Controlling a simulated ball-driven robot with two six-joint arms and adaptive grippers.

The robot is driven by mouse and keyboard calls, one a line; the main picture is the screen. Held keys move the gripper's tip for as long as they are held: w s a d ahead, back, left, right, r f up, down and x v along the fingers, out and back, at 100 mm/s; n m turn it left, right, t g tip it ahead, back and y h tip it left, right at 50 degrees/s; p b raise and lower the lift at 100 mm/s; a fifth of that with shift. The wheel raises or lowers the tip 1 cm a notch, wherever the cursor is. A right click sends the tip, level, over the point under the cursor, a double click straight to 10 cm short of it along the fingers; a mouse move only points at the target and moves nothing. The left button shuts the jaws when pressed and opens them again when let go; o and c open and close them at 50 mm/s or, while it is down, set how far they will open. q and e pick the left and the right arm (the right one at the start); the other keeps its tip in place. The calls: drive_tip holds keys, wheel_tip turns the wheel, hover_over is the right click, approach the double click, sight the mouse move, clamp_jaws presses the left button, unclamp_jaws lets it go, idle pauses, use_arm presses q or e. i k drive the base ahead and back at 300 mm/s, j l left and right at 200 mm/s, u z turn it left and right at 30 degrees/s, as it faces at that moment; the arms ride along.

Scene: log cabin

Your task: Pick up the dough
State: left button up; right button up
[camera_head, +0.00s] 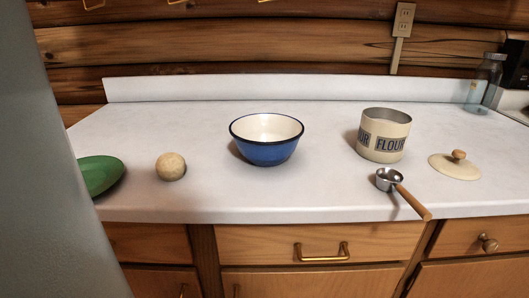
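The dough (171,167) is a small pale beige ball. It rests on the white countertop left of the middle, between a green plate and a blue bowl, touching neither. Neither of my grippers shows in the head view.
A green plate (99,174) lies at the left, partly hidden by a grey surface. A blue bowl (266,151) with a cream inside stands mid-counter (240,205). Right are a flour canister (384,135), its lid (455,166), a scoop (402,192) overhanging the front edge and a glass jar (483,82).

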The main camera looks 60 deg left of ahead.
sight(170, 166)
drive_tip(key=u, duration=2.4)
